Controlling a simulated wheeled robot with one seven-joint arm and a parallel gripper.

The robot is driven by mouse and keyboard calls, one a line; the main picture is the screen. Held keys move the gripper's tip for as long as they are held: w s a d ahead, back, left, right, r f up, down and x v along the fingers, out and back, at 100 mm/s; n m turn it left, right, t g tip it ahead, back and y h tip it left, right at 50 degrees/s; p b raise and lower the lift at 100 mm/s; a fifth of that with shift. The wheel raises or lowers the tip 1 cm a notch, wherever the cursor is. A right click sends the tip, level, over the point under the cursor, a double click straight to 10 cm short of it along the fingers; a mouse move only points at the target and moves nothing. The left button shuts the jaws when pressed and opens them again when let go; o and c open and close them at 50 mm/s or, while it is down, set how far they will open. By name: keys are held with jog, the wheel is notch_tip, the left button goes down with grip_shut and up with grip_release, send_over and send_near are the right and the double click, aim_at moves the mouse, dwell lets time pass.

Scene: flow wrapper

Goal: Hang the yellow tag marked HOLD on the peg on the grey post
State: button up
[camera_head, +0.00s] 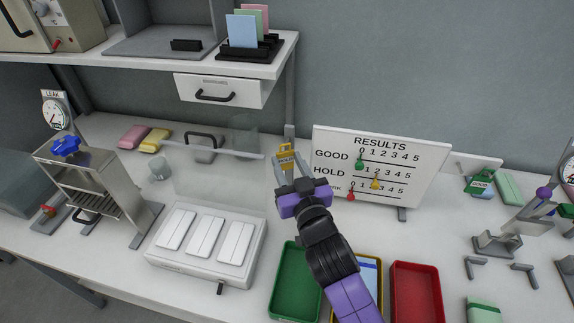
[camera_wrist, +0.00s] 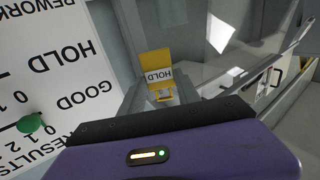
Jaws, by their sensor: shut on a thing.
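The yellow tag (camera_head: 285,150) marked HOLD is upright at the tips of my gripper (camera_head: 290,164), behind the glassy guard's right end. My gripper is shut on it. In the wrist view the yellow tag (camera_wrist: 156,62) is ahead between the fingers of my gripper (camera_wrist: 158,92), its lettering upside down. A grey upright (camera_head: 290,107) stands behind the tag in the head view. I cannot tell whether this is the post in question. I cannot make out the peg, or whether the tag touches anything behind it.
The white RESULTS board (camera_head: 413,149) stands close right of my gripper, with coloured markers. A clear guard (camera_head: 215,175) is to the left. Green (camera_head: 273,307) and red (camera_head: 416,296) trays lie in front. A drawer (camera_head: 222,90) hangs above.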

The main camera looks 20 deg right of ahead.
jog(key=shift+w+d+p, duration=0.45)
jog(key=shift+w+p, duration=0.05)
jog(key=shift+w, duration=0.1)
jog(key=shift+w+d+f, duration=0.25)
jog(key=shift+w+d, duration=0.05)
jog(key=shift+w, duration=0.2)
jog(key=o, duration=1.4)
